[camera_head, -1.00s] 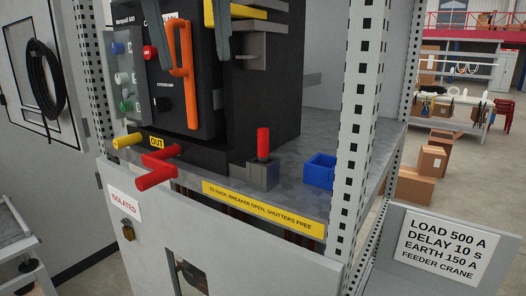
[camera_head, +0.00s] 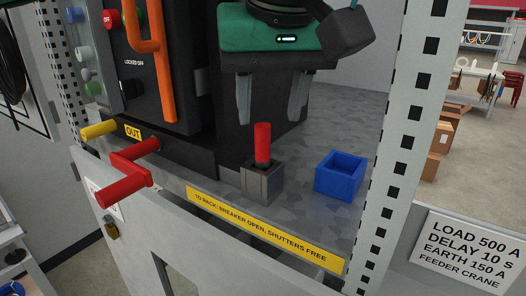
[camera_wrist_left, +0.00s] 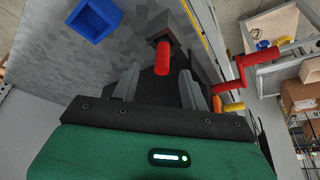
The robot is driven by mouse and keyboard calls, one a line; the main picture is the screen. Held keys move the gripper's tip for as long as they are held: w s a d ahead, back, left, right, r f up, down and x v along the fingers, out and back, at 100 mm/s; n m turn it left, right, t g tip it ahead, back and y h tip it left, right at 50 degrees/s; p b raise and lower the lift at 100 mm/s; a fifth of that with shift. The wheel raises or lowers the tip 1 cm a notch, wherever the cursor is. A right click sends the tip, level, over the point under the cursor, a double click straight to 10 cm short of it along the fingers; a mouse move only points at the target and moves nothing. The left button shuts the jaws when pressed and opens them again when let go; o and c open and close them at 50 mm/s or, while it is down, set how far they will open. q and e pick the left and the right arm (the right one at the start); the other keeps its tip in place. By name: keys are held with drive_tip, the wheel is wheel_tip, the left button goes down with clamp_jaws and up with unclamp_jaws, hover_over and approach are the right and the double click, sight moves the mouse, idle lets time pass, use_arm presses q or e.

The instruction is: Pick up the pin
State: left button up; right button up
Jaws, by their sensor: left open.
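The pin is a red cylinder (camera_head: 262,143) standing upright in a small grey block (camera_head: 262,181) on the grey shelf. It also shows in the left wrist view (camera_wrist_left: 162,58), ahead of the fingers and between their lines. My left gripper (camera_head: 270,112) is open and empty, with its two grey fingers pointing down, above and behind the pin in the head view. The fingers also show in the left wrist view (camera_wrist_left: 158,88). They appear apart from the pin. My right gripper is not in view.
A blue open box (camera_head: 340,176) sits right of the grey block. A red crank handle (camera_head: 128,172) and a yellow knob (camera_head: 98,130) stick out at left. The perforated post (camera_head: 420,110) stands at right. The black breaker with its orange handle (camera_head: 163,60) is at left.

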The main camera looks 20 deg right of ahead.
sight(263, 126)
use_arm(q)
drive_tip(key=shift+w+x, duration=0.25)
drive_tip(key=shift+x, duration=0.85)
drive_tip(key=shift+w+f+p, duration=0.2)
drive_tip(key=shift+f+p, duration=0.15)
drive_tip(key=shift+p, duration=0.2)
drive_tip(key=x, duration=0.1)
drive_tip(key=p+x, duration=0.1)
drive_tip(key=x, duration=0.1)
drive_tip(key=shift+w+a+f, duration=0.2)
drive_tip(key=shift+w, duration=0.15)
drive_tip(key=shift+w+f, duration=0.1)
drive_tip(key=shift+f, duration=0.15)
drive_tip(key=c, duration=0.9)
clamp_jaws()
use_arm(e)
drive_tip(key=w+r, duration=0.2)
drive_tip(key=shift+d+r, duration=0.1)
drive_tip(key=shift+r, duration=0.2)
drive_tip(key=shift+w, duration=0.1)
